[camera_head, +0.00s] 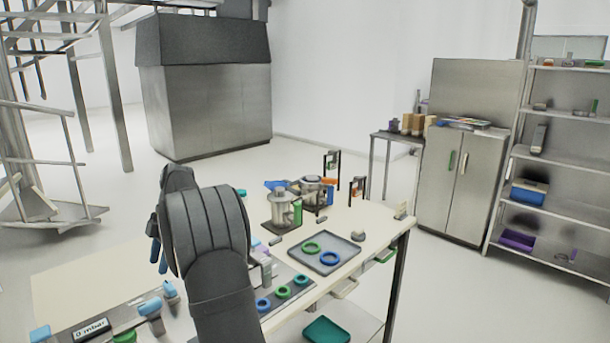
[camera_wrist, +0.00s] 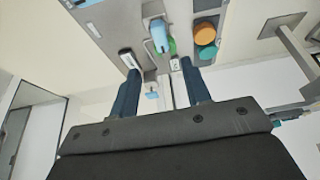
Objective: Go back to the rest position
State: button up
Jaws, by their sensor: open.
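My gripper shows in the wrist view (camera_wrist: 157,65) with its two dark blue fingers apart and nothing clearly held between them. In the head view its blue fingers (camera_head: 155,250) are partly hidden by my dark arm, above the left part of the table. Beyond the fingertips in the wrist view is a grey panel (camera_wrist: 105,14) with a light blue handle (camera_wrist: 159,36). A small light blue part (camera_wrist: 152,95) shows between the fingers, seemingly beyond them. I cannot tell whether the fingers touch anything.
The table (camera_head: 90,267) carries a panel with a "0 mbar" display (camera_head: 91,329) and light blue handles (camera_head: 150,307). A grey tray (camera_head: 347,246) holds green and blue rings. A metal pot (camera_head: 281,211) stands behind it. An orange knob (camera_wrist: 204,32) is beside the blue handle.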

send_near(151, 302)
jog(key=x, duration=0.9)
jog(key=shift+a+f, duration=0.15)
jog(key=shift+f, duration=0.05)
jog(key=shift+r+m+t, duration=0.2)
jog(key=shift+m+t, duration=0.2)
jog(key=shift+m, duration=0.6)
jog(key=m+t, duration=0.1)
jog(key=m, duration=0.1)
jog(key=m+y, duration=0.1)
jog(key=m, duration=0.2)
jog(key=shift+t, duration=0.4)
jog(key=shift+o, duration=0.5)
